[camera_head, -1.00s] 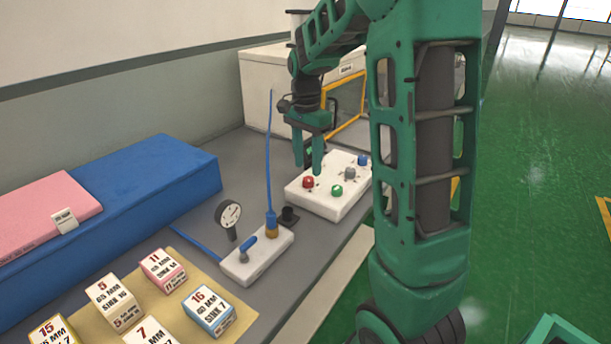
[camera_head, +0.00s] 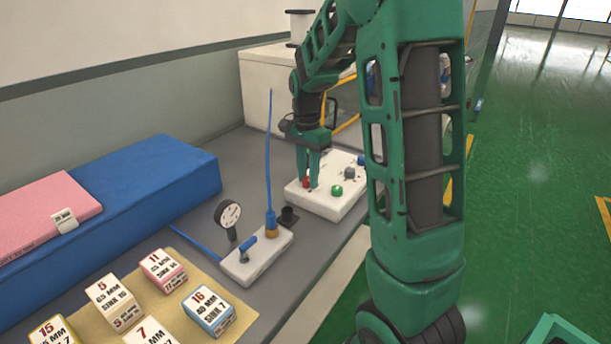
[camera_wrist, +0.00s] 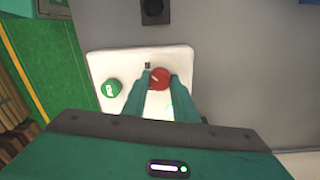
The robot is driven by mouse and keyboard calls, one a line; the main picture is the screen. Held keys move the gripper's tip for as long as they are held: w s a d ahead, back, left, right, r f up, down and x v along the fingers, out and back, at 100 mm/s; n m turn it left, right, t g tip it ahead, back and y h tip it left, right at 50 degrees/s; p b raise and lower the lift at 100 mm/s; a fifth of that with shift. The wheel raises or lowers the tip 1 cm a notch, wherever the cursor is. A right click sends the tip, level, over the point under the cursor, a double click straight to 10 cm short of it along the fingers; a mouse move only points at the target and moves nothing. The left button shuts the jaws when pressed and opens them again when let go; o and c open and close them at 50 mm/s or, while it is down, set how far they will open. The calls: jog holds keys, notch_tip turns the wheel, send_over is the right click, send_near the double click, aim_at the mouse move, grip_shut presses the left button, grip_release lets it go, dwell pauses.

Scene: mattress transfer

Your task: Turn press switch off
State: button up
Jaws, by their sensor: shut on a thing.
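A white control box (camera_head: 330,207) stands on the grey bench and carries several coloured knobs. The fingers partly cover the knob in the head view. Which knob is the press switch, I cannot tell from any label.
Beside the red knob are a green knob (camera_head: 337,190), a grey knob (camera_head: 349,173) and a blue knob. A small white valve block (camera_head: 257,262) with a gauge (camera_head: 228,214) and an upright blue tube (camera_head: 269,150) stands to the left. Labelled blocks and mattresses lie farther left.

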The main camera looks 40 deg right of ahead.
jog(key=shift+n, duration=0.3)
jog(key=n, duration=0.4)
jog(key=shift+w, duration=0.1)
jog(key=n, duration=0.4)
jog(key=shift+n, duration=0.4)
jog(key=n, duration=0.4)
jog(key=shift+n+t, duration=0.3)
jog(key=shift+n+h, duration=0.3)
jog(key=shift+n, duration=1.6)
jog(key=shift+r, duration=0.1)
jog(key=o, duration=1)
jog(key=shift+o, duration=0.2)
